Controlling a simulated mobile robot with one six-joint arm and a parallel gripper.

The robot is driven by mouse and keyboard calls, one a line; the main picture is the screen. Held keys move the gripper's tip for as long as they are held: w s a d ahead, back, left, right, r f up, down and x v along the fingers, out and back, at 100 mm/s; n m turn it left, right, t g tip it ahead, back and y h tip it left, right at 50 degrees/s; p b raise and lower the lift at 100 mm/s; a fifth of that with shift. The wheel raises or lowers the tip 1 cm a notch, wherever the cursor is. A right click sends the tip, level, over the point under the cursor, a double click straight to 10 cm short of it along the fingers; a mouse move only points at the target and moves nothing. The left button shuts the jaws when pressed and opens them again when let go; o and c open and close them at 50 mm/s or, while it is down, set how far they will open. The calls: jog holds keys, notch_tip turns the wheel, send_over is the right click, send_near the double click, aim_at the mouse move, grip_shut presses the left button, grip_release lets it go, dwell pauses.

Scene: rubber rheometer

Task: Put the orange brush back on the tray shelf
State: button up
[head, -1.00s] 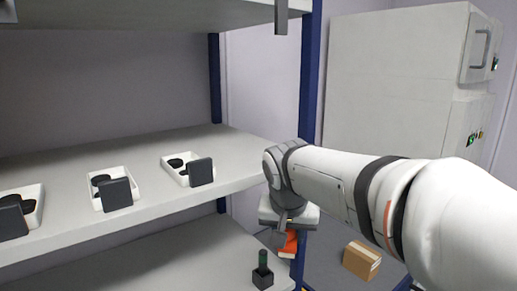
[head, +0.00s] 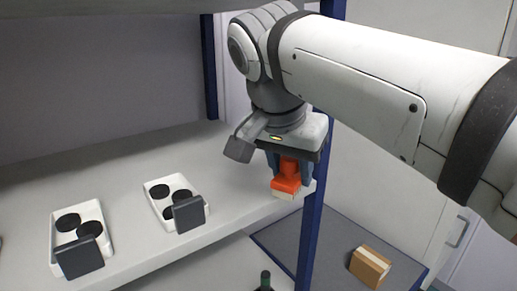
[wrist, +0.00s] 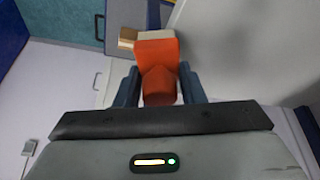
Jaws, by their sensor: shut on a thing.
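The orange brush (head: 287,181) is held in my gripper (head: 290,172), whose fingers are shut on its orange handle. Its pale bristle side faces down. In the head view it shows at the right end of the tray shelf (head: 237,192), near the front edge; whether it touches the shelf is unclear. In the wrist view the brush (wrist: 158,60) sits between the two dark fingers of my gripper (wrist: 158,88). White trays (head: 160,209) with black round pieces stand on the same shelf to the left.
Dark square plates (head: 188,214) stand at the trays' front. A blue rack post (head: 311,235) rises right beside the brush. The shelf between the nearest tray and the brush is clear. A dark green-topped item (head: 265,281) is below.

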jog(key=w+a, duration=0.1)
jog(key=w, duration=0.1)
jog(key=w+a+p, duration=0.1)
jog(key=w, duration=0.1)
jog(key=shift+a+r, duration=0.1)
jog(key=shift+a, duration=0.25)
jog(key=w+a, duration=0.1)
jog(key=w+a+f+p, duration=0.1)
jog(key=shift+w, duration=0.35)
jog(key=shift+f, duration=0.35)
jog(key=shift+s+d, duration=0.15)
jog(key=shift+s, duration=0.05)
jog(key=shift+w+f, duration=0.15)
jog(key=shift+f, duration=0.1)
jog(key=o, duration=1)
jog(key=shift+r, duration=0.1)
